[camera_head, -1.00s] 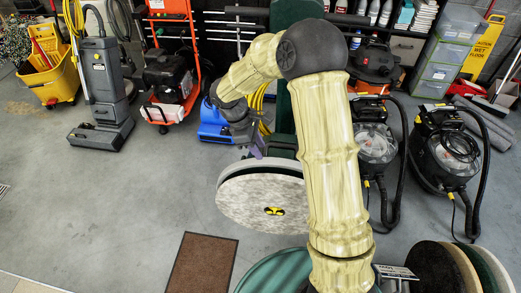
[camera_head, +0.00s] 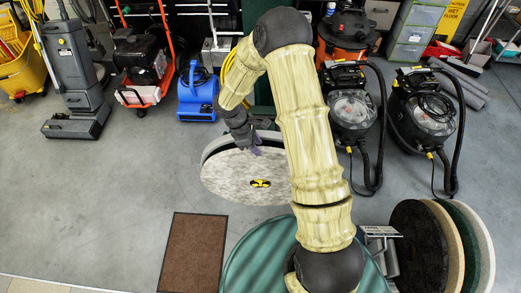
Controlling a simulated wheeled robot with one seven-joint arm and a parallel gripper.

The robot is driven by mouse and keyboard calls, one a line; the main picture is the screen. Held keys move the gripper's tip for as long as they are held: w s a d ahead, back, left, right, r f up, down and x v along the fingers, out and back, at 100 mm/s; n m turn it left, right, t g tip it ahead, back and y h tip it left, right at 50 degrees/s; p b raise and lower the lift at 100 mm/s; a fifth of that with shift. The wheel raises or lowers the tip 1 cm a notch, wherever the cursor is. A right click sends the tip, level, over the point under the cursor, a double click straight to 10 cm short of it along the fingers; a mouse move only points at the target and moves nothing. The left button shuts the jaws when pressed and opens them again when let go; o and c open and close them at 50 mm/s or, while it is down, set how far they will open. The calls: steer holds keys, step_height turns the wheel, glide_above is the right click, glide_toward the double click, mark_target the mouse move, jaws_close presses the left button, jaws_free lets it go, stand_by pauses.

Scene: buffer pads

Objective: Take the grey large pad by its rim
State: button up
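The grey large pad (camera_head: 232,180) is a round, speckled light-grey disc with a yellow and black centre, tilted to face me, left of my arm in the middle of the view. A dark band and a pale edge show behind its upper rim. My gripper (camera_head: 256,149) is dark with a purple tip and overlaps the pad's upper rim from above. I cannot tell whether it touches the pad. The fingers are too small and partly hidden to show if they are open or shut. My arm hides the pad's right side.
Several round pads (camera_head: 419,250), black, tan, green and white, stand on edge at lower right. A green round surface (camera_head: 243,262) lies below my arm. A brown mat (camera_head: 193,252) lies on the floor. Machines line the back, including a blue blower (camera_head: 197,96). The left floor is clear.

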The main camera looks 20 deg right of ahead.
steer(key=x, duration=0.3)
steer(key=shift+d+f, duration=0.2)
steer(key=shift+f, duration=0.15)
jaws_close()
steer(key=shift+s, duration=0.15)
